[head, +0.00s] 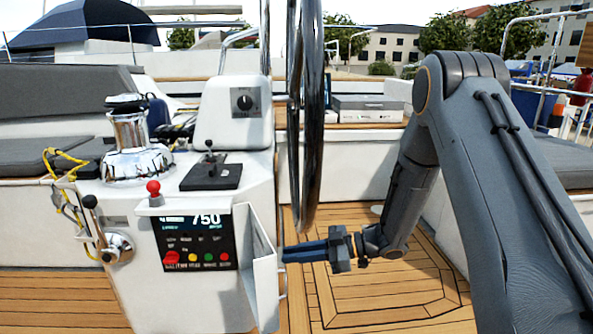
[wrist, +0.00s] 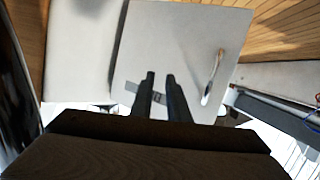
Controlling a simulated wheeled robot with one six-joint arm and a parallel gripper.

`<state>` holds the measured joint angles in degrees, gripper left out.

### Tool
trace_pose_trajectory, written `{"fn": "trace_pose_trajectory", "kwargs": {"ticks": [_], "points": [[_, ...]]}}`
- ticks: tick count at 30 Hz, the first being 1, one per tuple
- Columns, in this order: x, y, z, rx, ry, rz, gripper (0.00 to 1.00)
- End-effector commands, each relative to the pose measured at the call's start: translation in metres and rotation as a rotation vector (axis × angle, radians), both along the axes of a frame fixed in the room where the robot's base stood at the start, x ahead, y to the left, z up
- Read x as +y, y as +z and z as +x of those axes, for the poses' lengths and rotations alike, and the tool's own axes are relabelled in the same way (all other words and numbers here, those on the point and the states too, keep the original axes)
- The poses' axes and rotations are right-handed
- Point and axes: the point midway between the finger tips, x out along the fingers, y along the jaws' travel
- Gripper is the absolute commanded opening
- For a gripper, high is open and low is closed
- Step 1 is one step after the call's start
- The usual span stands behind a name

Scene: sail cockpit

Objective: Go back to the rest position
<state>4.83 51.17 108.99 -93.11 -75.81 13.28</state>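My gripper (head: 287,253) is low at the right side of the white console, its fingers pointing left at the outer edge of an open white panel door (head: 262,285). In the wrist view the two dark fingers (wrist: 160,77) stand apart with a narrow gap and nothing between them. They lie in front of the pale door face (wrist: 180,40), left of its handle (wrist: 213,77). I cannot tell whether the fingertips touch the door.
The steering wheel (head: 305,110) rises above my gripper. The console carries a display panel (head: 194,241), a red-knobbed lever (head: 154,190), a black-knobbed lever (head: 90,203) and a chrome winch (head: 131,140). Teak floor (head: 385,290) is open below my arm.

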Motion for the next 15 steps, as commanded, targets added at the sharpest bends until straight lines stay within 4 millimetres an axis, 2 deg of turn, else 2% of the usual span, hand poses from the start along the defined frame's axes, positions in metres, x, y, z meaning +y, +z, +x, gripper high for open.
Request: {"fn": "trace_pose_trajectory", "kwargs": {"ticks": [1, 3, 7, 11, 15], "points": [[0.009, 0.013, 0.015, -0.033, -0.068, -0.06, 0.15], [0.013, 0.024, 0.035, -0.062, -0.176, -0.148, 0.15], [0.009, 0.046, 0.06, -0.08, -0.379, -0.299, 0.15], [-0.005, 0.069, 0.063, -0.051, -0.572, -0.438, 0.15], [-0.027, 0.09, 0.04, 0.036, -0.758, -0.57, 0.15]]}}
